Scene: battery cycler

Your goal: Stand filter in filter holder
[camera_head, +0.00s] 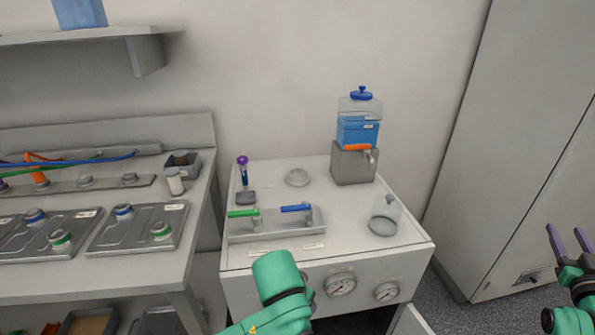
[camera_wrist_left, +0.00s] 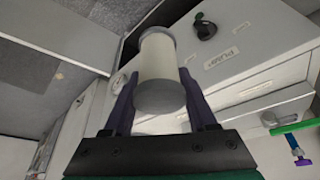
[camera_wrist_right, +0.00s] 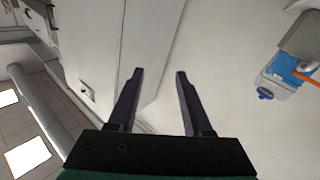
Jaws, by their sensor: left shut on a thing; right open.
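My left gripper (camera_wrist_left: 160,105) is shut on the filter (camera_wrist_left: 158,72), a cream cylinder with grey ends, and holds it in front of the cabinet. In the head view my left arm covers this gripper and the filter. A low round grey fixture (camera_head: 297,177) sits at the back of the white cabinet top; it may be the filter holder, but I cannot tell. My right gripper (camera_head: 567,240) is open and empty at the far right, and also shows empty in the right wrist view (camera_wrist_right: 159,75).
A bench (camera_head: 80,280) with metal plates stands left. A tall cupboard (camera_head: 510,150) stands right.

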